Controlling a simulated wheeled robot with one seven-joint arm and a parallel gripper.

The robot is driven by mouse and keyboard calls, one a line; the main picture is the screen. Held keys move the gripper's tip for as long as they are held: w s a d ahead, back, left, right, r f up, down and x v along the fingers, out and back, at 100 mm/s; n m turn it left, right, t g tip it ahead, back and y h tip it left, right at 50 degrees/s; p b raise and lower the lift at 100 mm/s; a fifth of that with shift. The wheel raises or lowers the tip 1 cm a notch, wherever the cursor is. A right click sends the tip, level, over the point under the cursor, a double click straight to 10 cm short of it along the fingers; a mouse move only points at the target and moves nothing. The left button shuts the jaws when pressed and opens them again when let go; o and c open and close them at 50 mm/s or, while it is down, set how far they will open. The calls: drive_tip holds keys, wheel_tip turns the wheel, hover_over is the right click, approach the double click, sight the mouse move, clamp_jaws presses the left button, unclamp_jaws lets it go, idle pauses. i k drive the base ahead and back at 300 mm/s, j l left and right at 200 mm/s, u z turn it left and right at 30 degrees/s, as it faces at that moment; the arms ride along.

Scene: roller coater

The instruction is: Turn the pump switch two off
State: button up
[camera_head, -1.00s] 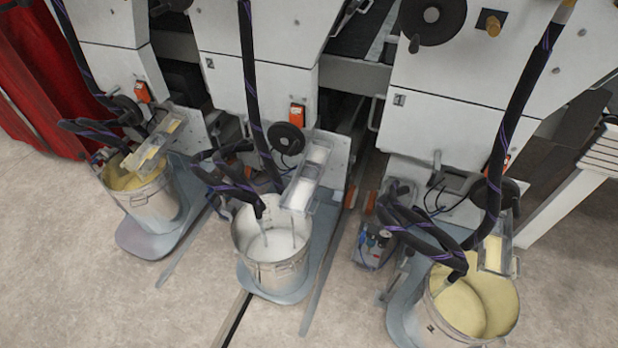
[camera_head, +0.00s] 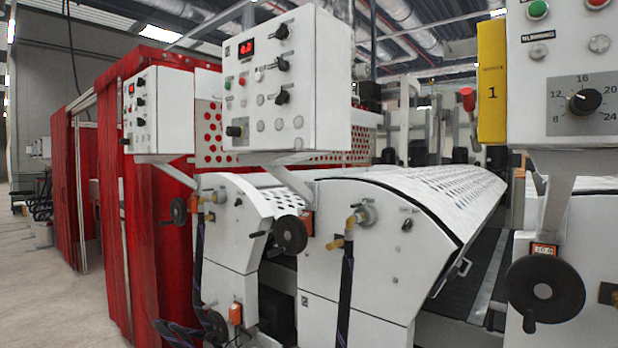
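The middle white control box (camera_head: 300,120) has a red lit display (camera_head: 246,46), small coloured buttons and several black rotary knobs. Three black knobs stand in a column near its right side: an upper knob (camera_head: 281,32), a middle knob (camera_head: 283,64) and a lower knob (camera_head: 282,98). Another black switch (camera_head: 237,130) sits at its lower left. The labels are too small to read, so I cannot tell which one is pump switch two or how it is set. My gripper is not in view.
A smaller similar control box (camera_head: 172,110) stands farther left. A right panel (camera_head: 540,80) has a numbered dial (camera_head: 585,101), beside a yellow plate marked 1 (camera_head: 491,85). Handwheels (camera_head: 290,234) and (camera_head: 545,292) stick out from the machines. Red curtains (camera_head: 150,230) and open floor (camera_head: 60,290) lie left.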

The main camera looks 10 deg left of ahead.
sight(283, 97)
drive_tip(key=i+j, duration=0.15)
drive_tip(key=j, duration=0.25)
drive_tip(key=i+j+z, duration=0.1)
drive_tip(key=j, duration=0.25)
drive_tip(key=i+j, duration=0.2)
drive_tip(key=j, duration=0.2)
drive_tip(key=i+j, duration=0.1)
drive_tip(key=j, duration=0.25)
drive_tip(key=i+j+z, duration=0.1)
drive_tip(key=j, duration=0.3)
drive_tip(key=i+j, duration=0.15)
drive_tip(key=j, duration=0.25)
drive_tip(key=i+j+z, duration=0.1)
drive_tip(key=j, duration=0.3)
